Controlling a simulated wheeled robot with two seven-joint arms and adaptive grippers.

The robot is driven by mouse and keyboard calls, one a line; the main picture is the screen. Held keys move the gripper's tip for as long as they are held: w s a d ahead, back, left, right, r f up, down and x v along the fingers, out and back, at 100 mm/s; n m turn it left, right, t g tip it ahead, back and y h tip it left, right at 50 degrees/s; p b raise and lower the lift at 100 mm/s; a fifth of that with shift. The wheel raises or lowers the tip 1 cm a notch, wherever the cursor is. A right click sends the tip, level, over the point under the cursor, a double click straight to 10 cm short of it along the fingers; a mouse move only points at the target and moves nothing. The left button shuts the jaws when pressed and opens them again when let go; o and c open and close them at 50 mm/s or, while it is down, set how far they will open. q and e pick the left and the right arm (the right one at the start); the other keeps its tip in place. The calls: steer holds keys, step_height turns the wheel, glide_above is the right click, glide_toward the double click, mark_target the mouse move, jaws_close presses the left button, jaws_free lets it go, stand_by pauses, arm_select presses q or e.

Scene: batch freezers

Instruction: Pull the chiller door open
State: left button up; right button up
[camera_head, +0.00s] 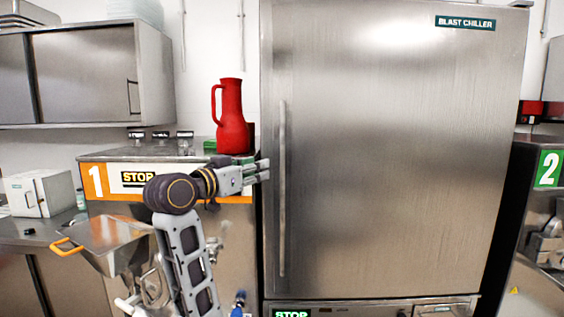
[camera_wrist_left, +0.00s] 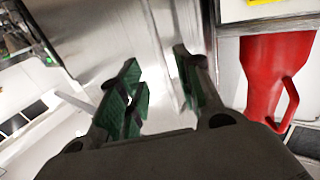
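The blast chiller door (camera_head: 400,150) is a large brushed-steel panel and looks shut. Its long upright bar handle (camera_head: 282,190) runs along the door's left side. My left gripper (camera_head: 266,170) is at the door's left edge, just left of the handle's upper half, with its fingers pointing right. In the left wrist view, the two green-padded fingers of the gripper (camera_wrist_left: 165,92) are apart with nothing held between them. The steel door (camera_wrist_left: 95,35) lies beyond them there. I cannot tell whether a fingertip touches the handle. My right gripper is not in view.
A red jug (camera_head: 231,118) stands on the orange-banded machine marked 1 (camera_head: 105,187), close behind my left wrist. It also shows in the left wrist view (camera_wrist_left: 275,75). A steel hopper (camera_head: 112,240) sits lower left. A machine marked 2 (camera_head: 549,168) stands right of the chiller.

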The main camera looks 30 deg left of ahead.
mark_target(281, 161)
arm_select(q)
steer(key=w, duration=0.3)
steer(key=w+p, duration=0.1)
steer(key=w, duration=0.3)
steer(key=w+p, duration=0.1)
steer(key=w, duration=0.3)
steer(key=shift+d+r, duration=0.1)
steer(key=shift+d, duration=0.2)
steer(key=shift+w+p, duration=0.35)
steer(key=shift+w, duration=0.55)
jaws_close()
